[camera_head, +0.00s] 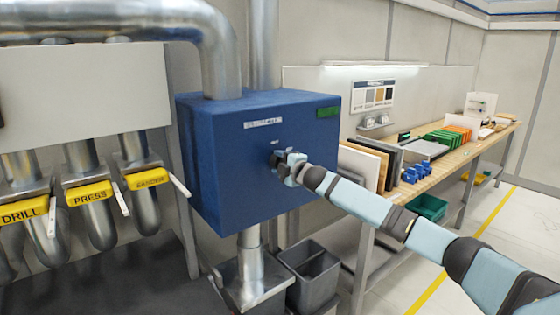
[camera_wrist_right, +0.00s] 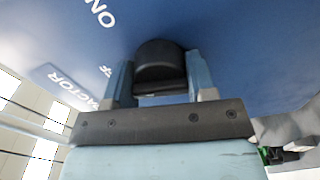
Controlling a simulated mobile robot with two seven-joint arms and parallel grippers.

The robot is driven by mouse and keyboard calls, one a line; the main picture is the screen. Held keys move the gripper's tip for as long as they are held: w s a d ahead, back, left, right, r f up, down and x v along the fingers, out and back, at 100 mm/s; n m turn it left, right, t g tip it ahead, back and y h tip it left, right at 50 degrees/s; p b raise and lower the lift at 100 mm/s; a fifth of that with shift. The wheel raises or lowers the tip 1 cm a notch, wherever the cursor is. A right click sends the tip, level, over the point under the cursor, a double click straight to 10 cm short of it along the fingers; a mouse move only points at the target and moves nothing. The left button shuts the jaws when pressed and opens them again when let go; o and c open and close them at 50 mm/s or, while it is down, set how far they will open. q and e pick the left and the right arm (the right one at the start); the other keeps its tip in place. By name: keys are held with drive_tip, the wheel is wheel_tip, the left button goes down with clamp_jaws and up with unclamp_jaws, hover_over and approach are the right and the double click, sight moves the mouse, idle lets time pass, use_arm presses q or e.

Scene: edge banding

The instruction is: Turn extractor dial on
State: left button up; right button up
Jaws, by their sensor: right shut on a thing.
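The blue extractor box (camera_head: 240,190) hangs on the wall in the middle of the head view, with metal ducts going into its top. My right gripper (camera_head: 277,160) is at its front face. In the right wrist view, the black round dial (camera_wrist_right: 160,62) sits between the two fingers of my right gripper (camera_wrist_right: 160,85), which are shut on it. White lettering "ON" (camera_wrist_right: 101,12) is on the blue face near the dial, with other lettering partly hidden. The dial's exact pointing direction cannot be told. My left gripper is not in view.
Yellow-labelled duct gates, including DRILL (camera_head: 24,212) and PRESS (camera_head: 89,194), with white levers, stand at the left. A workbench (camera_head: 455,165) with panels and blue bins runs along the right wall. A grey bin (camera_head: 311,275) stands below the box.

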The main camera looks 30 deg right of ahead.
drive_tip(key=m+p, duration=0.2)
drive_tip(key=m, duration=0.1)
drive_tip(key=shift+r, duration=0.1)
drive_tip(key=m+p, duration=0.2)
drive_tip(key=m, duration=0.2)
drive_tip(key=shift+p, duration=0.3)
drive_tip(key=m+p, duration=0.1)
drive_tip(key=m, duration=0.3)
drive_tip(key=shift+m+p, duration=0.3)
drive_tip(key=shift+p, duration=0.1)
drive_tip(key=m, duration=0.4)
drive_tip(key=shift+p, duration=0.35)
drive_tip(key=shift+m, duration=0.4)
drive_tip(key=o, duration=0.9)
drive_tip(key=shift+s, duration=0.1)
